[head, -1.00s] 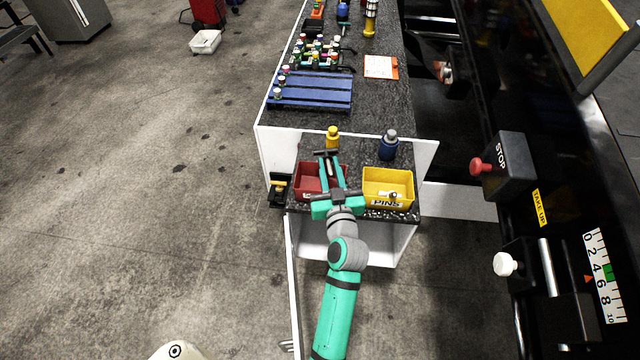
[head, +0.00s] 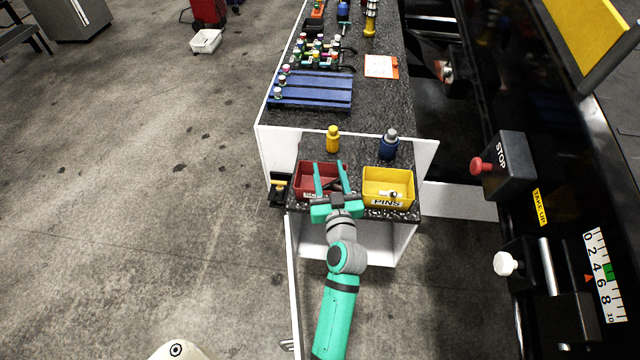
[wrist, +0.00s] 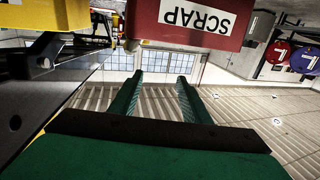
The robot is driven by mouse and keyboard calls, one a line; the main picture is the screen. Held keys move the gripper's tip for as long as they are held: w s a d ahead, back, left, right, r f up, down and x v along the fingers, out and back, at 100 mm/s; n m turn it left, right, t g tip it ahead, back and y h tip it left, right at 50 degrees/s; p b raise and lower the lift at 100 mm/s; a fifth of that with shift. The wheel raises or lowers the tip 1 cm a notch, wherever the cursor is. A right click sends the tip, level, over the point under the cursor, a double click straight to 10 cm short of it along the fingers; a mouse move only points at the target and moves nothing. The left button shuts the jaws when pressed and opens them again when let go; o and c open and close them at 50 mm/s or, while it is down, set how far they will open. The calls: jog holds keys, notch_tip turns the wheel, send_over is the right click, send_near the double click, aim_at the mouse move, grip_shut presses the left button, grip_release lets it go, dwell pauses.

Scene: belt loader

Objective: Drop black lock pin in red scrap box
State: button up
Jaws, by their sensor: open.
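The red scrap box (head: 305,178) stands on the low shelf, left of the yellow pins box. In the wrist view its SCRAP label and red wall (wrist: 150,22) show at the top. My gripper (head: 328,166) is open over the red box, its two teal fingers apart with nothing between them. In the wrist view the fingers (wrist: 158,82) are also apart and empty. A dark piece that looks like the black lock pin (head: 333,184) shows inside the red box, between and below the fingers. It is partly hidden by my gripper.
The yellow pins box (head: 388,174), with a light pin in it, is close on the right. A yellow bottle (head: 333,139) and a blue bottle (head: 389,146) stand behind the boxes. The conveyor's STOP box (head: 507,165) is farther right.

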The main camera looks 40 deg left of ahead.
jog(key=v, duration=1)
jog(key=shift+d, duration=0.3)
jog(key=s+d+f+m+t+h, duration=0.1)
jog(key=s+d+f+m+h, duration=0.3)
jog(key=d, duration=0.5)
jog(key=s+d+f+m+t+h, duration=0.2)
jog(key=s+d+f+h, duration=0.3)
jog(key=d, duration=0.3)
jog(key=s+d+r+m+h, duration=0.1)
jog(key=s+d, duration=0.3)
jog(key=s, duration=0.5)
jog(key=s+d+r+m+h, duration=0.1)
jog(key=s+d, duration=0.4)
jog(key=s, duration=0.5)
jog(key=shift+d+r+m+h, duration=0.3)
jog(key=shift+m+h, duration=0.4)
jog(key=shift+h, duration=0.4)
